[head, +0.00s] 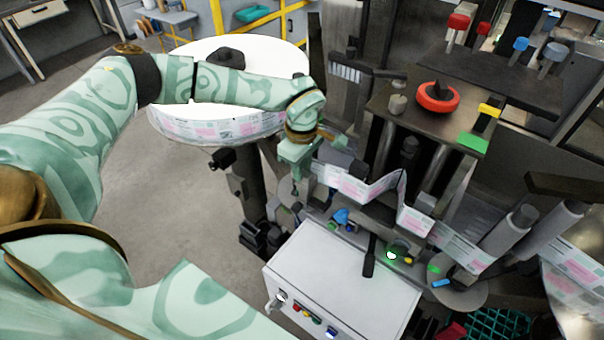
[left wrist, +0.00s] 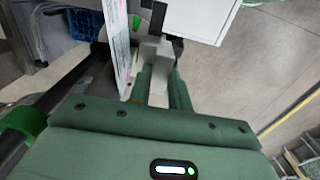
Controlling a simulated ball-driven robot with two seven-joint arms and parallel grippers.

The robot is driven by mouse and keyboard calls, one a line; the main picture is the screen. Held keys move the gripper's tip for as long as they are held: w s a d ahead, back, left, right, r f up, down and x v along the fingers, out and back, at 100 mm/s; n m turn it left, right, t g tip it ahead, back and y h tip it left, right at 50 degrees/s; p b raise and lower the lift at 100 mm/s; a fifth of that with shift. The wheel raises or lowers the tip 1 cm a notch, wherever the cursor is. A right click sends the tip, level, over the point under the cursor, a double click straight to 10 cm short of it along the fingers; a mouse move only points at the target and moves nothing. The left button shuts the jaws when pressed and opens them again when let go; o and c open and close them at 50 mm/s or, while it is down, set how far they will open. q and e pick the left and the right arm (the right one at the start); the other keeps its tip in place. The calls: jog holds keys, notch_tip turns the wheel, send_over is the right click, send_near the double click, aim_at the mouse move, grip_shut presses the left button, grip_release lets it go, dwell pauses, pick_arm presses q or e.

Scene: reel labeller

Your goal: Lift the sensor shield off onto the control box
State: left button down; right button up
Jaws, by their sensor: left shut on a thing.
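My left gripper (head: 296,180) points down beside the label web, just behind the control box. In the left wrist view its fingers (left wrist: 160,72) are shut on a small light grey piece, the sensor shield (left wrist: 154,48). In the head view the shield is mostly hidden by the gripper, and I cannot tell whether it is clear of its seat. The white control box (head: 335,275) has a bare flat top and coloured buttons on its front. A corner of it shows in the left wrist view (left wrist: 200,16). My right gripper is not in view.
The printed label web (head: 345,183) runs close to the right of my left gripper. A dark lever (head: 369,257) stands over the box's right rear edge. A large white reel (head: 275,62) lies behind my left arm. A red ring (head: 424,99) is on the machine top.

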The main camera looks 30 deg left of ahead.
pick_arm(q)
jog(key=s+d+r+p, duration=0.1)
jog(key=s+r, duration=0.6)
jog(key=r, duration=0.2)
jog(key=s+r+p, duration=0.1)
jog(key=s+r, duration=0.6)
jog(key=r, duration=0.2)
jog(key=shift+d+r+p, duration=0.15)
jog(key=shift+d+p, duration=0.15)
jog(key=shift+d, duration=0.05)
